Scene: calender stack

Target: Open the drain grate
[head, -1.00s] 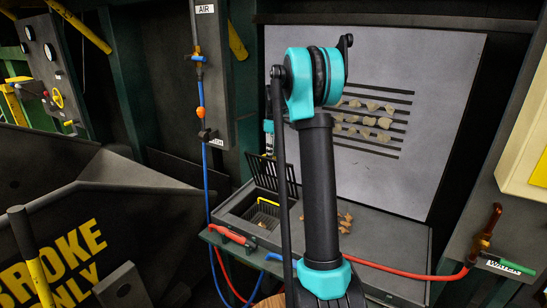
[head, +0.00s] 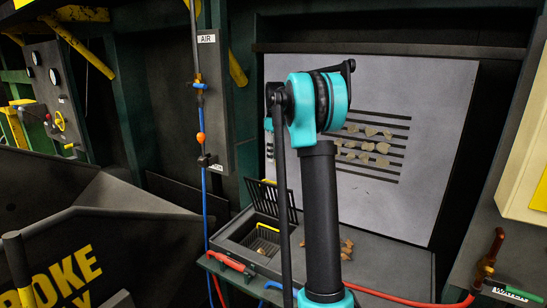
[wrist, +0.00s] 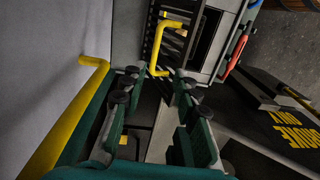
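The drain grate (head: 280,203) is a dark slatted panel. In the head view it stands raised and tilted at the back of the drain basin (head: 258,243). In the wrist view the grate (wrist: 160,24) shows at the top, with a bent yellow handle (wrist: 165,47) in front of its slats. My gripper (wrist: 151,83) is open in the wrist view, its green fingers wide apart with dark round pads. The handle's lower end appears just above the gap between the fingertips, and nothing is held. In the head view my arm hides most of the gripper.
A red-handled tool (head: 228,261) lies at the basin's front edge. Brown scraps (head: 346,249) lie on the bench to its right. A blue hose (head: 204,200) hangs at left, and a red hose (head: 410,302) runs at lower right. A yellow pipe (wrist: 65,125) crosses the wrist view's left side.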

